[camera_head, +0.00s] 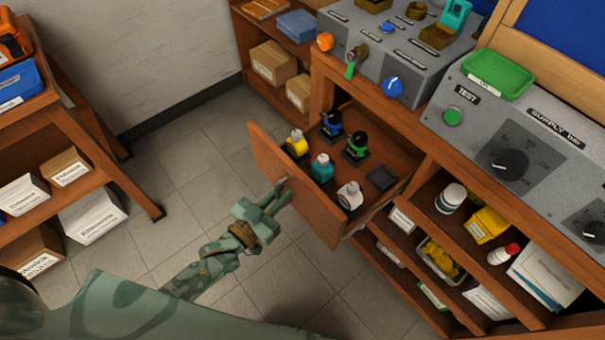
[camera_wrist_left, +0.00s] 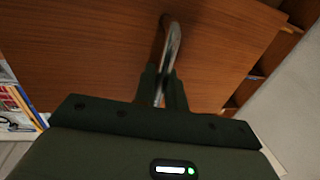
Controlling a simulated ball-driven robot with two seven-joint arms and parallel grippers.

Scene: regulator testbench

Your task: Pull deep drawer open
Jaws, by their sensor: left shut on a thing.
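The deep drawer (camera_head: 292,189) is a wooden drawer that stands out from the bench in the head view. Its inside shows, with several small coloured regulator-like parts standing in it, among them a yellow one (camera_head: 296,146), a teal one (camera_head: 320,168) and a white one (camera_head: 350,196). My left gripper (camera_head: 281,191) is at the drawer's front face. In the left wrist view, its fingers (camera_wrist_left: 162,88) are shut on the metal handle (camera_wrist_left: 172,50) of the wooden front (camera_wrist_left: 90,45). My right gripper is not in view.
Open shelves with bottles and boxes (camera_head: 449,198) lie right of the drawer. A grey test panel (camera_head: 385,50) stands on the bench above. A wooden rack (camera_head: 85,140) with boxes stands at the left. The tiled floor (camera_head: 190,160) between is clear.

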